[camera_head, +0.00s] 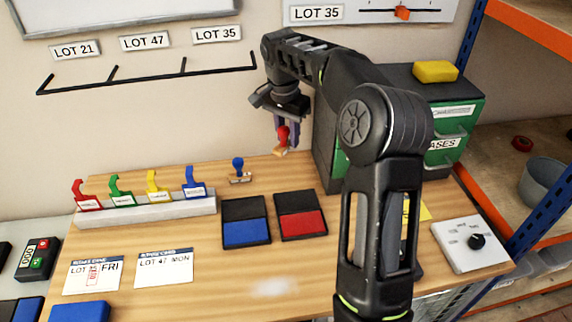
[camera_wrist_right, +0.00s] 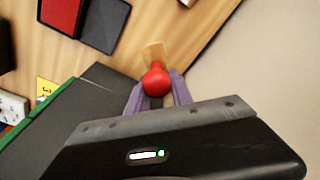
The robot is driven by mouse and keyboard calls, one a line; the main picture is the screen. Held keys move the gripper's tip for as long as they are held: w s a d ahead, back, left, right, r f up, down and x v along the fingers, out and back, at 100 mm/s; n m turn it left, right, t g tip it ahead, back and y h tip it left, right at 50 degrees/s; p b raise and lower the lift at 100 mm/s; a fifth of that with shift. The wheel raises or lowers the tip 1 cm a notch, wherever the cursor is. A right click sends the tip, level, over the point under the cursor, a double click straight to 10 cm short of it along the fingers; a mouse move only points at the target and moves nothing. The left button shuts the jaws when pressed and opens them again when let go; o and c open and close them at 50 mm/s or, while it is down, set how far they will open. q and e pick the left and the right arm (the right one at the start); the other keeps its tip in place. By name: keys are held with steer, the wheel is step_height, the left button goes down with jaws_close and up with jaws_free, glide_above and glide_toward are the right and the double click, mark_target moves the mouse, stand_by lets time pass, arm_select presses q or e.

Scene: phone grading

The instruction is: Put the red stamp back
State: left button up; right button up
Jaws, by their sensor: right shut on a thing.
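The red stamp (camera_head: 283,137) has a red knob handle and a wooden base. My right gripper (camera_head: 287,124) is shut on its handle and holds it above the back part of the table, near the wall. In the right wrist view the red knob (camera_wrist_right: 156,82) sits between the purple fingertips (camera_wrist_right: 157,92), with part of the wooden base showing beyond it. A blue-handled stamp (camera_head: 238,169) stands on the table to the left. The red ink pad (camera_head: 303,222) and the blue ink pad (camera_head: 246,232) lie in front of it. My left gripper is not in view.
A grey rack (camera_head: 150,208) with several coloured handles stands at the left. A green drawer cabinet (camera_head: 456,118) with a yellow block (camera_head: 435,71) on top stands at the right, close to my right arm. Two printed cards (camera_head: 164,268) lie at the front left.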

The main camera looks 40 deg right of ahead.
mark_target(287, 142)
steer(key=shift+f+p, duration=0.3)
steer(key=shift+f, duration=1.95)
steer(key=shift+f+p, duration=0.35)
steer(key=shift+f, duration=1.5)
steer(key=shift+f, duration=0.15)
steer(key=o, duration=1)
steer(key=shift+o, duration=0.2)
steer(key=r, duration=0.4)
steer(key=a+r+b, duration=0.1)
steer(key=r, duration=0.7)
steer(key=shift+s+a+r, duration=0.15)
steer(key=shift+s+a, duration=0.05)
steer(key=shift+s, duration=0.05)
